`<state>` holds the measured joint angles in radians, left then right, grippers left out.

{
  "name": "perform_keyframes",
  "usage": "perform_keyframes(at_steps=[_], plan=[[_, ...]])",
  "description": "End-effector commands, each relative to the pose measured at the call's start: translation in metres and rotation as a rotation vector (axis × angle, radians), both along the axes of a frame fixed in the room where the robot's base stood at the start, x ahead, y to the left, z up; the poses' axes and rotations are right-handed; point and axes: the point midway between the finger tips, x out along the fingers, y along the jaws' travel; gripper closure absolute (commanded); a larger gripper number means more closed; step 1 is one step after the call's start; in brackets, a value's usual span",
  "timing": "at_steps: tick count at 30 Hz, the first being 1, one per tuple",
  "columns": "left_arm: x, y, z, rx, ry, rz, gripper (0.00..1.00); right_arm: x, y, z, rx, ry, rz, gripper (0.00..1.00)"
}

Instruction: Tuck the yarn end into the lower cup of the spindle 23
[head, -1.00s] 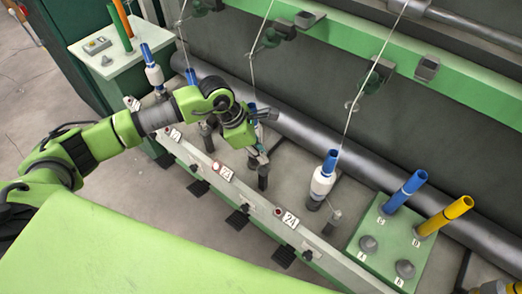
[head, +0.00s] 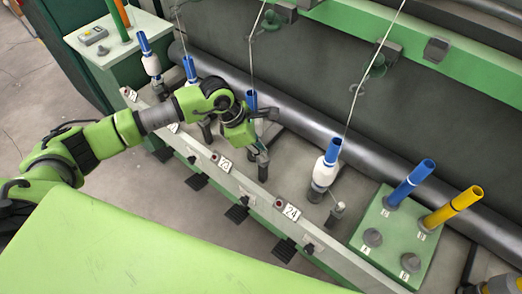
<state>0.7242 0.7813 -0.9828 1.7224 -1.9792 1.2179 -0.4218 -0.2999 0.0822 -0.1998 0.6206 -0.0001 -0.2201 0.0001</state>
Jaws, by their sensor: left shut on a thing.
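Spindle 23, by the label "23" (head: 224,164), shows a blue tube top (head: 251,99) with a pale yarn strand (head: 251,55) rising from it. My left gripper (head: 261,148) is low at this spindle, in front of its foot, and hides most of its lower part and the lower cup. The gripper is shut; the yarn end in it is too small to make out. A dark short post (head: 263,172) stands just below the fingertips; I cannot tell whether they touch. My right gripper is not in view.
Spindle 24 (head: 325,168) with a white bobbin stands to the right. A green box (head: 358,239) holds blue and yellow tubes (head: 455,205). More spindles stand to the left. The pale rail (head: 250,190) runs in front; a dark roller (head: 310,135) lies behind.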

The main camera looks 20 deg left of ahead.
Motion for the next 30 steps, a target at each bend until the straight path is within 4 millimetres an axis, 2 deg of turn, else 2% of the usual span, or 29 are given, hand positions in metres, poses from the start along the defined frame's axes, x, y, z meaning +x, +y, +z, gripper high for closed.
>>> perform_keyframes(at_steps=[2, 3, 5, 6, 15, 19, 23, 30], plan=[[0.000, 0.000, 0.000, 0.000, 0.000, 0.000, 0.97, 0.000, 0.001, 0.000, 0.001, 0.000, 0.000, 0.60], [0.000, 0.000, 0.000, 0.000, 0.000, 0.000, 0.86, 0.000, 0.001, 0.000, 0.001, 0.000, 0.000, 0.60], [0.000, 0.000, 0.000, 0.000, 0.000, 0.000, 0.71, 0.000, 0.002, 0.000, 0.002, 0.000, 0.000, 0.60], [0.000, 0.000, 0.000, 0.000, 0.000, 0.000, 0.69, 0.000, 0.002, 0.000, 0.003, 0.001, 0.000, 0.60], [0.000, 0.000, 0.001, 0.000, 0.000, 0.000, 0.69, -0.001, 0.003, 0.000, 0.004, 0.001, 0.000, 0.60], [0.000, 0.004, 0.009, 0.000, -0.003, 0.001, 0.69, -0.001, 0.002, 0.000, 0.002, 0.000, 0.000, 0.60], [-0.004, 0.012, 0.029, 0.002, -0.004, 0.001, 0.69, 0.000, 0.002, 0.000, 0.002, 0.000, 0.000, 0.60], [-0.012, 0.030, 0.078, 0.002, -0.004, 0.001, 0.69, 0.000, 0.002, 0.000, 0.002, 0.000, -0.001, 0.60]])
